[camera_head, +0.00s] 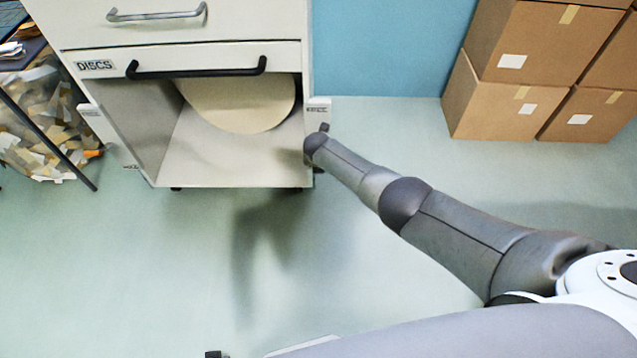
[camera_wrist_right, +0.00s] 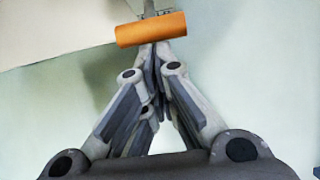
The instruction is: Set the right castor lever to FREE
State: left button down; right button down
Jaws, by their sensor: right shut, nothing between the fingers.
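The orange right castor lever (camera_wrist_right: 151,29) lies crosswise at the top of the right wrist view. Behind it is a grey bracket with small marks too blurred to read. My right gripper (camera_wrist_right: 155,50) is shut and empty, its fingertips at the lever's near edge; I cannot tell whether they touch. In the head view, my right arm reaches the lower right corner of the white cabinet (camera_head: 180,48). There the wrist hides the lever, below a small labelled plate (camera_head: 318,107). My left gripper is not in view.
The cabinet's open lower bay holds a pale round disc (camera_head: 240,103) under the DISCS drawer (camera_head: 200,62). Cardboard boxes (camera_head: 495,105) are stacked at the right. A bin of paper scraps (camera_head: 40,120) stands at the left. The green floor before the cabinet is mostly clear.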

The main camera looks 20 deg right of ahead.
jog(key=shift+w+d+r, duration=0.1)
jog(key=shift+w+r, duration=0.45)
jog(key=shift+r, duration=0.25)
jog(key=s+f+v, duration=0.1)
jog(key=v, duration=1)
jog(key=shift+s+r, duration=0.15)
jog(key=shift+s, duration=0.15)
dwell(0.3)
